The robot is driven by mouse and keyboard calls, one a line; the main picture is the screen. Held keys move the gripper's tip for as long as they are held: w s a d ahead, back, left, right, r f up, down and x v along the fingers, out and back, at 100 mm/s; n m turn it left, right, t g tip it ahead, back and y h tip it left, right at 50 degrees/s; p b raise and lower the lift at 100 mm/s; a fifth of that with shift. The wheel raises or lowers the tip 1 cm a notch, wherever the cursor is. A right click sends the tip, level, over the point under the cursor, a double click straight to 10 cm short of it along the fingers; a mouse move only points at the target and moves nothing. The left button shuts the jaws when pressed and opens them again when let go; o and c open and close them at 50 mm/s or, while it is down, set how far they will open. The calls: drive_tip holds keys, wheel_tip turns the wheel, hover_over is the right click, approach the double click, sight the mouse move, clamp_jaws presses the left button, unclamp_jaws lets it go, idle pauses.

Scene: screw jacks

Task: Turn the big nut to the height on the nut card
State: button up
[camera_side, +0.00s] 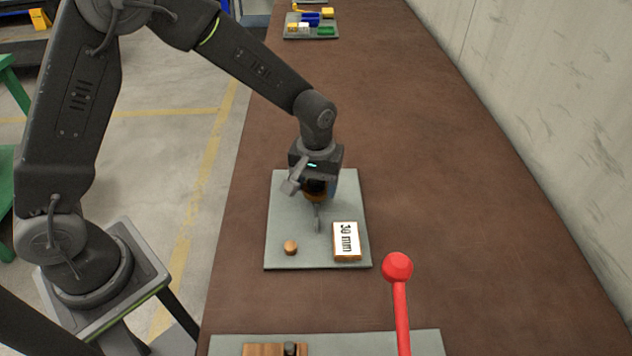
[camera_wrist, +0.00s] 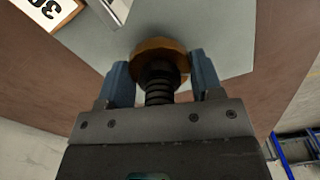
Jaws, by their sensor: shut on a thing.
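The big nut (camera_wrist: 160,47) is a round brass-coloured disc on a dark threaded screw (camera_wrist: 158,88) in the wrist view. My gripper (camera_wrist: 161,66) has its two blue fingers on opposite sides of the nut, shut on it. In the side view my gripper (camera_side: 317,188) points down over the grey board and hides most of the screw; a bit of the brass-coloured nut (camera_side: 315,198) shows beneath it. The nut card (camera_side: 346,240) reads "30 mm" and lies at the board's front right. Its corner also shows in the wrist view (camera_wrist: 45,12). The nut's height cannot be read.
The grey board (camera_side: 282,215) also bears a small wooden knob (camera_side: 290,247) at front left. A red ball-topped lever (camera_side: 398,268) rises in front. A nearer board (camera_side: 225,345) and a far board with coloured blocks (camera_side: 311,32) stand apart. The brown table's right side is clear.

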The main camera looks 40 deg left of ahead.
drive_tip(key=shift+s+f, duration=0.2)
drive_tip(key=o, duration=0.9)
drive_tip(key=shift+w+r, duration=0.1)
drive_tip(key=shift+o, duration=0.2)
wheel_tip(320, 180, up, 13)
drive_tip(key=shift+r, duration=0.45)
